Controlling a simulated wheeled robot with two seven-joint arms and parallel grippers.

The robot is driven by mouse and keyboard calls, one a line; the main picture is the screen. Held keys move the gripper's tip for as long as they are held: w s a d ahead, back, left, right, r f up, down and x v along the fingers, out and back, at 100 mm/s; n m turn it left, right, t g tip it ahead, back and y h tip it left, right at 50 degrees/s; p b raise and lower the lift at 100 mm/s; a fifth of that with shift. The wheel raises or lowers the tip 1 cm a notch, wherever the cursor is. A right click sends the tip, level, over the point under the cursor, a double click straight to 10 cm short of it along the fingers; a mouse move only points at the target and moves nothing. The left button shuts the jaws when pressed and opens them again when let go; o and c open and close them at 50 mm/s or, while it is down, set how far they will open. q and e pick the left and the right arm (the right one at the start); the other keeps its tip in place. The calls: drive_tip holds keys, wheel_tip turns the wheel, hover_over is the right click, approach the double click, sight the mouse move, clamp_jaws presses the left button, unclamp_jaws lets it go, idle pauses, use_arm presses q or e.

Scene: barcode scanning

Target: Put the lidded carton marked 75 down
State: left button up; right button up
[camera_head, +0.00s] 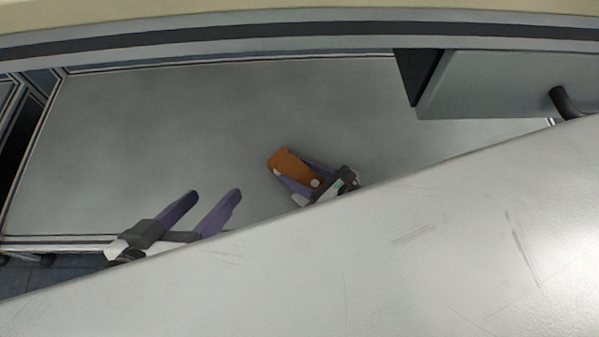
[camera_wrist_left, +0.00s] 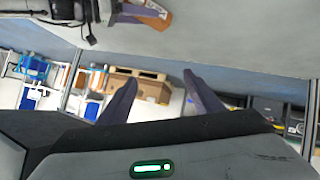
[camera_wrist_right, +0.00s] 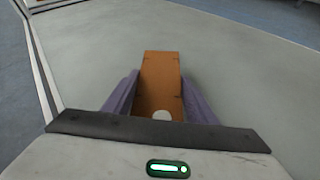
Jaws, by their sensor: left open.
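An orange-brown carton (camera_head: 287,163) is between the purple fingers of my right gripper (camera_head: 297,174) over the grey table. In the right wrist view the carton (camera_wrist_right: 161,82) points away from me, with a finger along each side and a pale round spot near its close end. It also shows at the top of the left wrist view (camera_wrist_left: 160,17). I cannot read a 75 on it or tell whether it touches the table. My left gripper (camera_head: 216,194) is open and empty, to the left of the carton.
The grey table (camera_head: 130,140) is clear at the left and middle. A grey box-like unit (camera_head: 490,85) with a dark handle stands at the back right. A large pale panel (camera_head: 400,270) crosses the lower right and hides my arms. Shelving with boxes (camera_wrist_left: 150,85) shows in the left wrist view.

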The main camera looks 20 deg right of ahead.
drive_tip(key=o, duration=0.4)
drive_tip(key=shift+f, duration=0.1)
drive_tip(key=shift+s+d, duration=0.1)
drive_tip(key=shift+s+d+r, duration=0.15)
drive_tip(key=shift+s+r, duration=0.1)
drive_tip(key=shift+s, duration=0.1)
use_arm(q)
drive_tip(key=f+p, duration=0.1)
drive_tip(key=a+f+y+p, duration=0.1)
drive_tip(key=g+p, duration=0.1)
drive_tip(key=shift+s+a+f+y, duration=0.2)
drive_tip(key=shift+a+f+y, duration=0.1)
drive_tip(key=shift+f, duration=0.1)
use_arm(e)
drive_tip(key=v, duration=1.1)
